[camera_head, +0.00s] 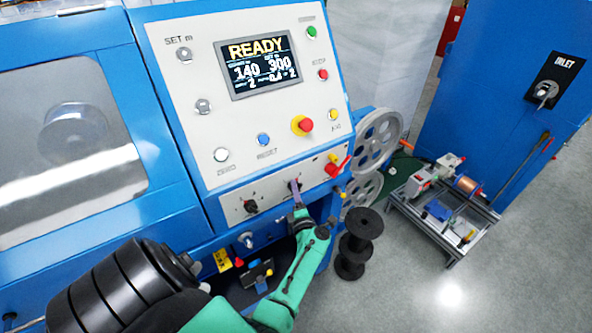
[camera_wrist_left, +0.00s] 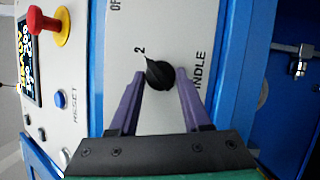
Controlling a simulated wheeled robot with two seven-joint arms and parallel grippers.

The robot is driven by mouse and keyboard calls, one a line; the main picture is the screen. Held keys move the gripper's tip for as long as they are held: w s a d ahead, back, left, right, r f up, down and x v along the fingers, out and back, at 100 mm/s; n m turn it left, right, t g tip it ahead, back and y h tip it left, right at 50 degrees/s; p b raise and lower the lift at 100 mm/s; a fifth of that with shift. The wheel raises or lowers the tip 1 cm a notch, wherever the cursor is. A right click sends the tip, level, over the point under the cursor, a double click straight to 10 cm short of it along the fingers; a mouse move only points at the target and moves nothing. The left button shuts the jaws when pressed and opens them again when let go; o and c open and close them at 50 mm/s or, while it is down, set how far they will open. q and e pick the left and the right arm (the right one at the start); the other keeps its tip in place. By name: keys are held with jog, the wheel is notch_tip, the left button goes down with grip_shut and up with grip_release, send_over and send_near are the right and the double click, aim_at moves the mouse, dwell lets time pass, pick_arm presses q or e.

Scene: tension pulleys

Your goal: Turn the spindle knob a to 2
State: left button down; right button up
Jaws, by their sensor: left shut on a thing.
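The black spindle knob (camera_wrist_left: 159,76) sits on the white panel between the purple fingers of my left gripper (camera_wrist_left: 160,82), which is shut on it. Its pointed end aims up and left in the left wrist view, close to the printed "2". "OF" and "NDLE" are readable parts of the panel lettering. In the head view my left gripper (camera_head: 295,188) reaches up to the lower panel strip and mostly hides this knob. My right gripper is not in view.
Another black knob (camera_head: 250,206) is left of the gripper. A red handle (camera_head: 338,167) is at its right. Above are the READY display (camera_head: 262,65), several buttons and a red-yellow stop button (camera_head: 303,125). Black spools (camera_head: 355,243) and a wheeled cart (camera_head: 445,205) stand at right.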

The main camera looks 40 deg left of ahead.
pick_arm(q)
jog(key=shift+f, duration=0.1)
jog(key=shift+c, duration=1.8)
grip_release()
